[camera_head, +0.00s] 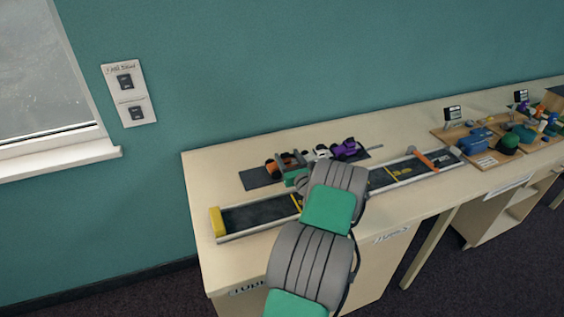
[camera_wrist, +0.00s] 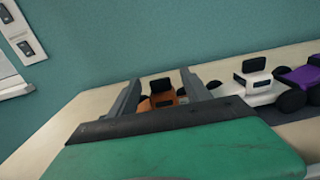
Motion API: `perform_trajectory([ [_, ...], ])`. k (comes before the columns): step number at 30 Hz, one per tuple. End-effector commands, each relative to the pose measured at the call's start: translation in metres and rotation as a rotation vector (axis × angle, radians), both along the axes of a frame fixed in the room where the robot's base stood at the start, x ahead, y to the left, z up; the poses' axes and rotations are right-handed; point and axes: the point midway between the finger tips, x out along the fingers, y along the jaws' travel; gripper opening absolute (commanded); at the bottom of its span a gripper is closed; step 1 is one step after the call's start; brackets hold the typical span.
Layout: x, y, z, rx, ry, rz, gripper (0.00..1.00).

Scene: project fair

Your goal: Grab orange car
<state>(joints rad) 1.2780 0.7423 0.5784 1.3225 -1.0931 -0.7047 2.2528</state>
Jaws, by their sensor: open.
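The orange car (camera_head: 285,160) sits on a dark mat (camera_head: 256,179) at the back left of the table. My gripper (camera_head: 291,168) is at the car, reaching over from the front, and partly hides it. In the wrist view the orange car (camera_wrist: 162,97) shows between the two fingers of my open gripper (camera_wrist: 160,92), with its lower part hidden behind the gripper body. I cannot tell whether the fingers touch it. A white car (camera_wrist: 256,86) stands just right of the gripper, and a purple car (camera_head: 346,148) stands beyond it.
A dark track (camera_head: 255,216) with a yellow end block (camera_head: 216,222) runs along the table in front of the mat, under my arm. An orange bar (camera_head: 422,159) crosses its right part. Wooden boards with several objects lie at the right. The table's left end is clear.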

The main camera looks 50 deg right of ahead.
Motion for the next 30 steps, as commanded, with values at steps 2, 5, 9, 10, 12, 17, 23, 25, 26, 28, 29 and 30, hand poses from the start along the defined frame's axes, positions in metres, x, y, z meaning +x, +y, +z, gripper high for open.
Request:
perform_trajectory([
  [2, 0.011, -0.004, 0.002, -0.002, 0.001, 0.004, 0.56],
  [5, 0.026, -0.013, 0.001, -0.003, 0.003, 0.006, 0.56],
  [9, 0.045, -0.026, -0.001, -0.004, 0.003, 0.004, 0.56],
  [10, 0.047, -0.027, -0.002, -0.002, 0.004, 0.003, 0.56],
  [12, 0.05, -0.029, -0.002, -0.004, 0.003, 0.002, 0.56],
  [17, 0.049, -0.03, -0.003, -0.004, 0.003, 0.0, 0.56],
  [23, 0.048, -0.03, -0.003, -0.004, 0.005, 0.0, 0.41],
  [25, 0.048, -0.03, -0.003, -0.004, 0.005, 0.0, 0.35],
  [26, 0.048, -0.03, -0.003, -0.004, 0.005, 0.0, 0.33],
  [28, 0.048, -0.03, -0.003, -0.004, 0.005, 0.0, 0.27],
  [29, 0.048, -0.03, -0.003, -0.004, 0.005, 0.0, 0.24],
  [30, 0.048, -0.03, -0.003, -0.004, 0.005, 0.0, 0.21],
])
